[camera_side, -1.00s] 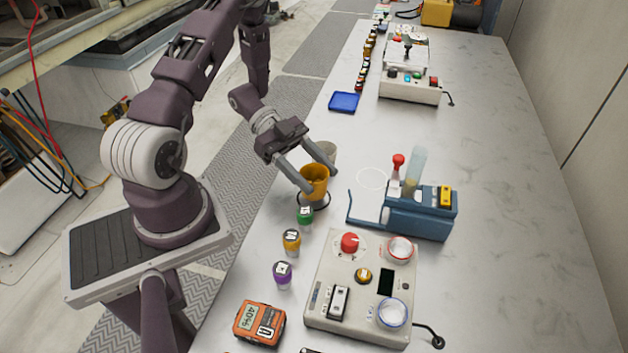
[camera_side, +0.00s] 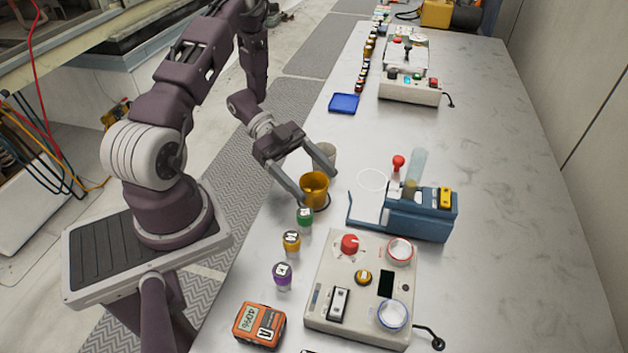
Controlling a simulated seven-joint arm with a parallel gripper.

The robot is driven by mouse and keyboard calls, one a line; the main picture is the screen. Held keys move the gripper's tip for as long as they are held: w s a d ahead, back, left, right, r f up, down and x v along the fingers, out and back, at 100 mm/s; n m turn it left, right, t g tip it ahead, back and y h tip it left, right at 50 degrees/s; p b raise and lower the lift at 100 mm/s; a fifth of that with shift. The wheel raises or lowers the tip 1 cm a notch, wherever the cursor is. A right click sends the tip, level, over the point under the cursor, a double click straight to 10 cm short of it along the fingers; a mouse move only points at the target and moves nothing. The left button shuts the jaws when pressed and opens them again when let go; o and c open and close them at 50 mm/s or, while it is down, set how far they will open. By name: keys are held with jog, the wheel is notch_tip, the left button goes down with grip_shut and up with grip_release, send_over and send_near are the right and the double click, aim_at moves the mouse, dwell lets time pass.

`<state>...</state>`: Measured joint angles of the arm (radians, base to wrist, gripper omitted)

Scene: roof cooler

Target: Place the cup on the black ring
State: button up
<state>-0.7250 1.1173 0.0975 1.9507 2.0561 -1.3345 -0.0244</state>
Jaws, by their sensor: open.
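An orange-yellow cup (camera_side: 314,188) stands upright on the table. A black ring (camera_side: 327,201) shows as a thin dark arc at the cup's base; the cup covers most of it, and I cannot tell how well the cup is centred on it. My gripper (camera_side: 318,186) is open, with one finger left of the cup and the other behind it to the upper right. The fingers look apart from the cup's wall.
A grey cup (camera_side: 325,151) stands just behind the gripper. A white circle outline (camera_side: 372,179) and a blue rack (camera_side: 420,214) lie to the right. Small capped jars, the green one (camera_side: 305,217) nearest, and a control box (camera_side: 362,285) are in front.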

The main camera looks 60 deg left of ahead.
jog(key=v, duration=1)
jog(key=shift+a+r, duration=0.1)
jog(key=shift+a, duration=0.25)
jog(key=w+a+r+n+t+y, duration=0.1)
jog(key=w+r+t+y, duration=0.25)
jog(key=w, duration=0.45)
jog(key=w+a+r+n+t+y, duration=0.1)
jog(key=w+r+t+y, duration=0.1)
jog(key=w+r+y, duration=0.5)
jog(key=w+r+n+t+y, duration=0.3)
jog(key=w+r+n+y, duration=0.15)
jog(key=r, duration=0.65)
jog(key=s+d+n+g, duration=0.2)
jog(key=s+d, duration=0.4)
jog(key=s, duration=0.3)
jog(key=s+d+f+n+g+h, duration=0.1)
jog(key=s+d+n+g, duration=0.1)
jog(key=s+d, duration=0.5)
jog(key=s+d+n+g, duration=0.2)
jog(key=s+d+n, duration=0.2)
jog(key=s, duration=0.9)
jog(key=d, duration=0.2)
jog(key=shift+s+d+f+g+h, duration=0.15)
jog(key=shift+d+f+g+h, duration=0.1)
jog(key=shift+g+h, duration=0.1)
